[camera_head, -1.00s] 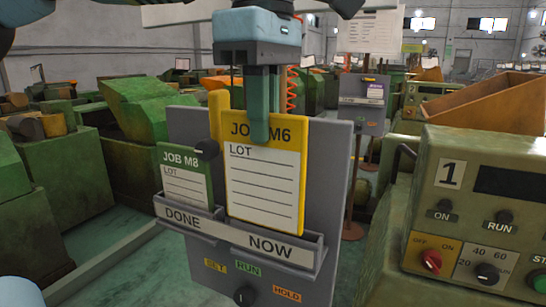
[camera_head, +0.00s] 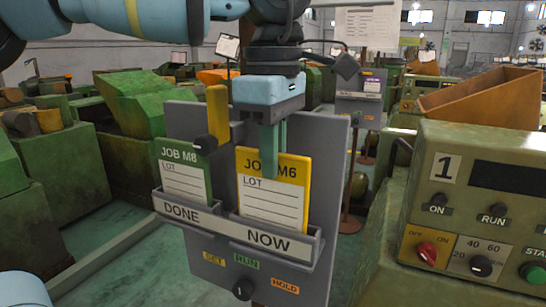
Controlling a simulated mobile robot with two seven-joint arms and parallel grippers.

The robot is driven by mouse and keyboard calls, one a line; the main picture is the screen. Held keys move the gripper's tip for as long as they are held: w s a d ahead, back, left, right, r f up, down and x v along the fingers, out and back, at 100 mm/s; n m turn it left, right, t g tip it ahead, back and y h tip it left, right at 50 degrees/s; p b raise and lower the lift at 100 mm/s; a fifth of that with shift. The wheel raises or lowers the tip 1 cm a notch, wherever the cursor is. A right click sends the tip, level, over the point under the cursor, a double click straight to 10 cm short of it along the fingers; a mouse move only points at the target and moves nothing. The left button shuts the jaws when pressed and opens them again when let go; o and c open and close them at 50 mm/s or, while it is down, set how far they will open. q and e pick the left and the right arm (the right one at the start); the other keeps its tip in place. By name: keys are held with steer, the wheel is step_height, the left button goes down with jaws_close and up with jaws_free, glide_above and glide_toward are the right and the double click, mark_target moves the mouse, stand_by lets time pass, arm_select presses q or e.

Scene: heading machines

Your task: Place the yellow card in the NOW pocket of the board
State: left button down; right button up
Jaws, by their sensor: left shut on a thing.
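The yellow card (camera_head: 271,195), marked JOB M6 and LOT, stands upright with its lower edge behind the front lip of the NOW pocket (camera_head: 268,238). My left gripper (camera_head: 272,150) comes down from above, its green fingers shut on the card's top edge and covering part of the word JOB. The grey board (camera_head: 318,160) carries the NOW pocket at right and the DONE pocket (camera_head: 184,211) at left. My right gripper is not visible.
A green card (camera_head: 182,172), marked JOB M8, stands in the DONE pocket. A green control panel (camera_head: 470,210) stands close at right.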

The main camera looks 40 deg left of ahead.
arm_select(q)
steer(key=shift+f, duration=0.4)
steer(key=c, duration=1.5)
jaws_free()
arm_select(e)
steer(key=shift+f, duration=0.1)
